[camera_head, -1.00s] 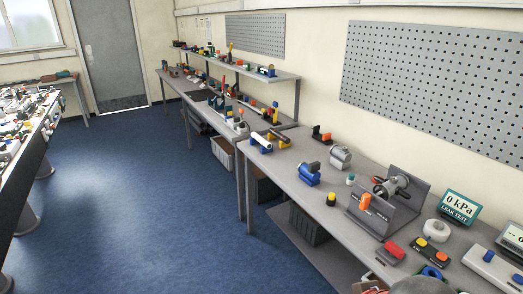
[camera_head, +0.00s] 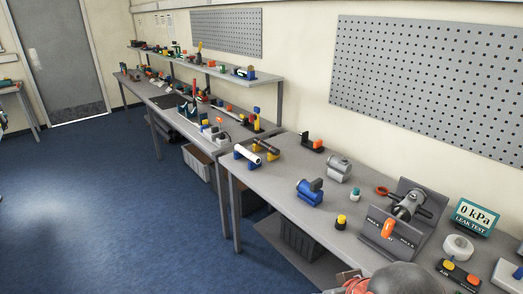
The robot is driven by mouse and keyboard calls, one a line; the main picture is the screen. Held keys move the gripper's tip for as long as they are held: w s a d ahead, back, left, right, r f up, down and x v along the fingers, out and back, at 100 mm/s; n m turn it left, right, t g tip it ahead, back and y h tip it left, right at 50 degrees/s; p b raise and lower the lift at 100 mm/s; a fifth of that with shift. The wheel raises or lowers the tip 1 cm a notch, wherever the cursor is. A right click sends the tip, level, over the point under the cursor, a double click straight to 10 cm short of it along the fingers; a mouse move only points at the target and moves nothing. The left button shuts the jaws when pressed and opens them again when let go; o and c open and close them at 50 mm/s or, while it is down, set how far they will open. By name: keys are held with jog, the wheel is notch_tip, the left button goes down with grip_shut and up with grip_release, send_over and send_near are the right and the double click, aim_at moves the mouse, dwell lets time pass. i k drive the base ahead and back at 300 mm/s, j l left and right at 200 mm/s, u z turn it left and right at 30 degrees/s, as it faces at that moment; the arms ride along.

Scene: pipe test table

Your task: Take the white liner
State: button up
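A white tube (camera_head: 248,154), which looks like the white liner, lies on a blue holder (camera_head: 241,152) near the left end of the nearer grey bench (camera_head: 290,197). It is tilted in the picture, with its round end toward the lower right. A dark brown tube (camera_head: 266,144) lies on yellow supports right behind it. My gripper is not in view. A grey rounded shape (camera_head: 404,279) at the bottom edge seems to be part of my arm, well apart from the white tube.
A blue clamp block (camera_head: 310,191), a yellow-topped black piece (camera_head: 341,222) and a grey test rig (camera_head: 398,229) stand right along the bench. A gauge display (camera_head: 474,217) stands behind. A second bench with a shelf (camera_head: 210,68) continues toward the door. The blue floor at left is clear.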

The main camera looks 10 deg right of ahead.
aim_at(243, 151)
jog(key=i+j, duration=0.15)
jog(key=i, duration=0.35)
jog(key=i+j+z, duration=0.1)
jog(key=i, duration=0.4)
jog(key=i+j, duration=0.15)
jog(key=i, duration=0.35)
jog(key=i+j, duration=0.2)
jog(key=i, duration=0.3)
jog(key=i+j+z, duration=0.1)
jog(key=i, duration=0.4)
